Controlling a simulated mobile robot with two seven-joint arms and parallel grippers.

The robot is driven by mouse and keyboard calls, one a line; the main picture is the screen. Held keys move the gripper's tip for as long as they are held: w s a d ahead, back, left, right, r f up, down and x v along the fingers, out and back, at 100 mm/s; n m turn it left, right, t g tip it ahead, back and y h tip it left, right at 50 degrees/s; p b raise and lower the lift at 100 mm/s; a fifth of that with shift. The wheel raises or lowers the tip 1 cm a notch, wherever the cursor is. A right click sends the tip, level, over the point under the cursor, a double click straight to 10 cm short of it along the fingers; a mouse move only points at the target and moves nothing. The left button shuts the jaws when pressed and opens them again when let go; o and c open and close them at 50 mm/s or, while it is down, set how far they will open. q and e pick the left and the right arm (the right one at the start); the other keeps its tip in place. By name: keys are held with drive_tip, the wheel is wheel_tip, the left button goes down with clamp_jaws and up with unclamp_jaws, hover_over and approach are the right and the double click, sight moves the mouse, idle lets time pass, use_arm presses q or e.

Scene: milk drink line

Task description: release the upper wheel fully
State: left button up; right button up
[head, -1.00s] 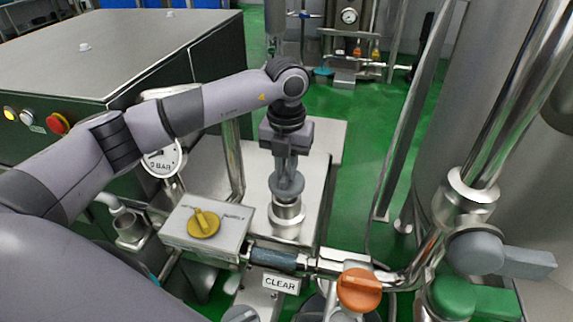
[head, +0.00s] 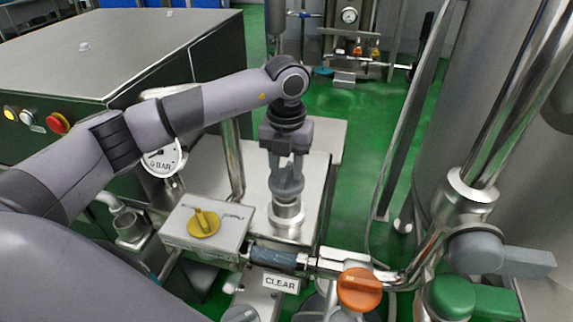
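The upper wheel (head: 287,193) is a small grey wheel on top of a round steel fitting (head: 287,218), in the middle of the head view. My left gripper (head: 286,173) points down over it from above. Its two fingers stand apart with a visible gap between them, and their tips are at the wheel's level. I cannot tell whether the tips still touch the wheel. The fingers partly hide the wheel. My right gripper is not in view.
A steel box with a yellow knob (head: 204,222) stands left of the fitting, with a pressure gauge (head: 162,160) behind. An orange handle (head: 359,289), a CLEAR label (head: 281,282) and a green knob (head: 452,297) lie in front and right.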

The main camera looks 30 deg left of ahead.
sight(286, 171)
use_arm(q)
wheel_tip(286, 171, up, 7)
drive_tip(key=shift+r, duration=0.1)
idle(0.3)
idle(0.4)
